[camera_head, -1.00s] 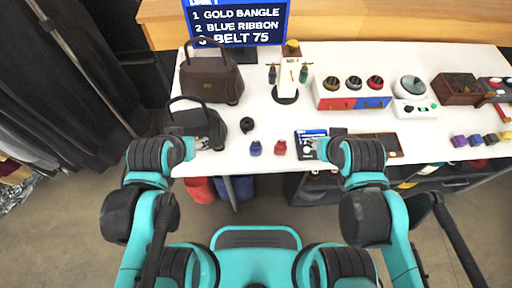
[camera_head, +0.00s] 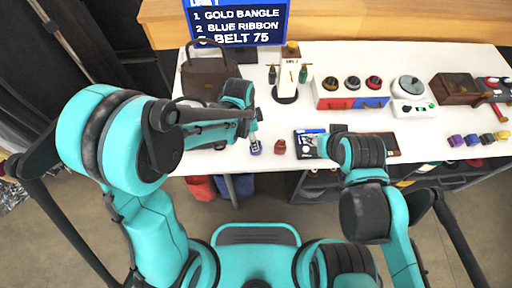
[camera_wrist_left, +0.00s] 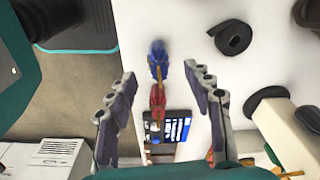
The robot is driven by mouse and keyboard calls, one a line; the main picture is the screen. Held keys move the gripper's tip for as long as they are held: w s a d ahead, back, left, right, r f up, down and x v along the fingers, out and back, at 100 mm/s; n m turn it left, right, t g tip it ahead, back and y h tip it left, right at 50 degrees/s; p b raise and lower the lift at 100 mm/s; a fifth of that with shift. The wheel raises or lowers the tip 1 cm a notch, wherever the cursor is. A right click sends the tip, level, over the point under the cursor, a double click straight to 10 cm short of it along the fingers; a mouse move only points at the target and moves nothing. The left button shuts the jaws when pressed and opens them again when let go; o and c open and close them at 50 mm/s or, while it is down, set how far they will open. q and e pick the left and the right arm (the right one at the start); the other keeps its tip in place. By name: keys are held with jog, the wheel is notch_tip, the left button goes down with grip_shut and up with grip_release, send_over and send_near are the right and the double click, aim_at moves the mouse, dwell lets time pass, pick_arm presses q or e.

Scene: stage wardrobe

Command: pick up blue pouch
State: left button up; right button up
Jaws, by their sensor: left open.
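The blue pouch (camera_head: 255,148) stands near the front edge of the white table, just left of the red pouch (camera_head: 280,147). My left gripper (camera_head: 252,124) is over the table, just above and behind the blue pouch. In the left wrist view the open left gripper (camera_wrist_left: 160,76) has its fingers spread to either side of the line of the blue pouch (camera_wrist_left: 157,55) and the red pouch (camera_wrist_left: 157,98). Nothing is held between them. My right gripper (camera_head: 322,146) is low at the table front by a dark tray; its fingers are mostly hidden by the arm.
A black coil (camera_wrist_left: 233,37) lies beside the pouches. A brown handbag (camera_head: 206,72) stands behind my left arm. A stand (camera_head: 286,84) with hanging bottles and a red-blue box (camera_head: 352,98) are farther back. Several coloured blocks (camera_head: 474,140) lie at the right.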

pick_arm(q)
jog(key=f, duration=0.2)
jog(key=f+b, duration=0.1)
jog(key=shift+d, duration=0.25)
jog(key=f+b, duration=0.1)
jog(key=f, duration=0.1)
jog(key=f+b, duration=0.1)
jog(key=f, duration=0.1)
jog(key=shift+d+f+b, duration=0.1)
jog(key=shift+d+b, duration=0.2)
jog(key=shift+d, duration=0.05)
jog(key=shift+w+d+f, duration=0.1)
jog(key=shift+f, duration=0.35)
jog(key=shift+r, duration=0.1)
jog(key=shift+c, duration=0.7)
jog(key=c, duration=1)
